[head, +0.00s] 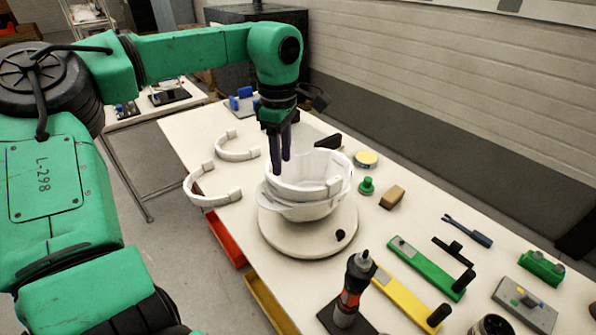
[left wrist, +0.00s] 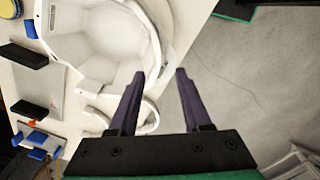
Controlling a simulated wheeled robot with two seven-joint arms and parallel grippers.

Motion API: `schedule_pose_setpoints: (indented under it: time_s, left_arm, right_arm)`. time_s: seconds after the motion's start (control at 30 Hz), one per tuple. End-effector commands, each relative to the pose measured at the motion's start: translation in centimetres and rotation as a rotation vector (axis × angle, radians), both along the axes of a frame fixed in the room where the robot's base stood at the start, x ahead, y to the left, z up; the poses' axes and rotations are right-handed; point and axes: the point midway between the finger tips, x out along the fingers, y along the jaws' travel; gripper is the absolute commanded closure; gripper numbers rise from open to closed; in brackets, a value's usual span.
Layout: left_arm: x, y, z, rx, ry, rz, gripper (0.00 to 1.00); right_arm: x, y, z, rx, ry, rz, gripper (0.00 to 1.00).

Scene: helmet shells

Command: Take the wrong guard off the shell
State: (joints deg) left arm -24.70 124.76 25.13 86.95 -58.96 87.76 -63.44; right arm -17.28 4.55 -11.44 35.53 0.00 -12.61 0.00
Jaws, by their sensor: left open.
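The white helmet shell (head: 325,165) sits open side up on a round white turntable (head: 290,238). A white curved guard (head: 300,199) wraps round the near side of the shell, with a block-like end at right. In the left wrist view the shell (left wrist: 95,42) fills the upper left, and a curved white band (left wrist: 153,45) runs along its right side. My left gripper (head: 281,168) is open, pointing down at the shell's far left rim. My right gripper is out of view.
Two loose white guards (head: 237,147) (head: 212,190) lie on the table left of the shell. A dark upright tool (head: 350,290) stands in front of the turntable. Green (head: 427,268) and yellow (head: 405,298) bars, a tan block (head: 392,197) and a green knob (head: 367,185) lie to the right.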

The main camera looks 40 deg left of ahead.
Motion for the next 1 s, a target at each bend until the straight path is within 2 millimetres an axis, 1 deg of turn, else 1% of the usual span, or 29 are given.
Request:
schedule_pose_setpoints:
  time_s: [0.03,0.1,0.23,0.37,0.4,0.5,0.6,0.7,0.73,0.77,0.8,0.83,0.87,1.0]
  left_arm:
    - [-0.1,-0.1,-1.0,-0.003,0.004,-0.001,0.51]
    - [0.0,0.0,-2.3,-0.002,0.003,0.001,0.51]
    - [0.0,0.0,-3.9,-0.003,0.002,0.003,0.51]
    - [-0.3,-0.3,-6.0,-0.004,0.005,0.002,0.51]
    - [-0.2,-0.3,-7.0,-0.003,0.004,0.004,0.51]
    - [-0.1,-0.2,-8.5,-0.002,0.000,0.004,0.51]
    - [-0.1,-0.2,-8.9,-0.002,-0.003,0.005,0.51]
    - [0.0,-0.2,-8.9,-0.002,-0.003,0.005,0.51]
    - [0.0,-0.2,-8.9,-0.002,-0.003,0.005,0.59]
    - [0.0,-0.2,-8.9,-0.002,-0.003,0.005,0.71]
    - [0.0,-0.2,-8.8,-0.002,-0.003,0.005,0.86]
    - [0.0,-0.2,-8.8,-0.002,-0.003,0.005,0.97]
    - [0.0,-0.2,-8.8,-0.002,-0.003,0.005,1.00]
    - [0.0,-0.2,-8.8,-0.002,-0.004,0.005,1.00]
  right_arm:
    - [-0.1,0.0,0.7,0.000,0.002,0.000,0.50]
    - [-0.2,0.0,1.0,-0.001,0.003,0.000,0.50]
    - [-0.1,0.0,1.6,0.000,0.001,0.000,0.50]
    - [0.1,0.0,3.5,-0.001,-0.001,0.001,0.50]
    - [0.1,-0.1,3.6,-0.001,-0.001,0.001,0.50]
    - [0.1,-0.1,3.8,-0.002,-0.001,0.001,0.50]
    - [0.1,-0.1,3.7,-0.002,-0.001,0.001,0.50]
    - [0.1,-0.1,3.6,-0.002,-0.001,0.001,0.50]
    - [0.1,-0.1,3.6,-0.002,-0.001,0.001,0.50]
    - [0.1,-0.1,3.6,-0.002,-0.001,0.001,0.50]
    - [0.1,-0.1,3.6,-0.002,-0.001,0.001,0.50]
    - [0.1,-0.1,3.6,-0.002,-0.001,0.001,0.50]
    - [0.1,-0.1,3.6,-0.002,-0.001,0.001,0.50]
    - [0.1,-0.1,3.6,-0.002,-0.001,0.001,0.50]
